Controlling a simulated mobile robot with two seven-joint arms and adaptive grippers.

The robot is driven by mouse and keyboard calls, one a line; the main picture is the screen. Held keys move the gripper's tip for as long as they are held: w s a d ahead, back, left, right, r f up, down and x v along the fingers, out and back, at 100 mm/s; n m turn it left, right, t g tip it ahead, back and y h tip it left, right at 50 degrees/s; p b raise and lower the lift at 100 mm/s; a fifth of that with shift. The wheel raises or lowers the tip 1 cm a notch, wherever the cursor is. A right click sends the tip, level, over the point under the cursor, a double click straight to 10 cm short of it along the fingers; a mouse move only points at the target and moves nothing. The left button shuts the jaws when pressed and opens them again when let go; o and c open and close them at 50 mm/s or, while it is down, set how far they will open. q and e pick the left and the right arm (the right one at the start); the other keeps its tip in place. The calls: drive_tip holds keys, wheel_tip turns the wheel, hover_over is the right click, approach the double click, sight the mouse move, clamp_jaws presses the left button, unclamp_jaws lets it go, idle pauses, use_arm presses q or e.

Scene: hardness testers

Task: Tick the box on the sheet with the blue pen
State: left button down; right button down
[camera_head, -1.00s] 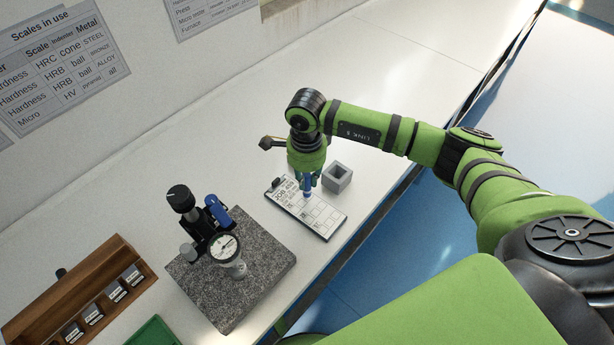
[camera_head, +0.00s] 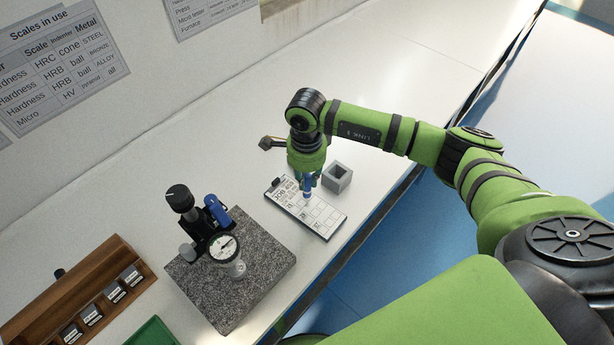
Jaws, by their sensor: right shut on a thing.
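The sheet (camera_head: 322,223) lies on a dark-edged clipboard on the white bench, with "JOB" print at its upper left and rows of boxes below. My right gripper (camera_head: 308,178) points down over the sheet's upper right part. It is shut on the blue pen (camera_head: 308,186), which shows as a short blue length below the green wrist. The pen's lower end is over the boxes; I cannot tell whether its tip touches the paper. No tick can be made out at this size. My left gripper is not in view.
A grey square holder with a hollow top (camera_head: 337,177) stands close to the right of the sheet. A dial-gauge tester (camera_head: 222,244) stands on a granite plate (camera_head: 270,265) at left. A wooden rack (camera_head: 40,318) is farther left. The bench beyond the holder is clear.

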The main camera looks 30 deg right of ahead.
drive_tip(key=shift+s+d+f+b, duration=0.1)
drive_tip(key=shift+d+b, duration=0.15)
drive_tip(key=shift+b, duration=0.4)
idle(0.7)
drive_tip(key=shift+w+b, duration=0.25)
drive_tip(key=shift+b, duration=0.1)
idle(0.6)
drive_tip(key=shift+w+d+b, duration=0.1)
drive_tip(key=shift+w+b, duration=0.15)
drive_tip(key=shift+b, duration=0.4)
idle(0.5)
drive_tip(key=shift+r+p, duration=1.85)
drive_tip(key=shift+r, duration=1.3)
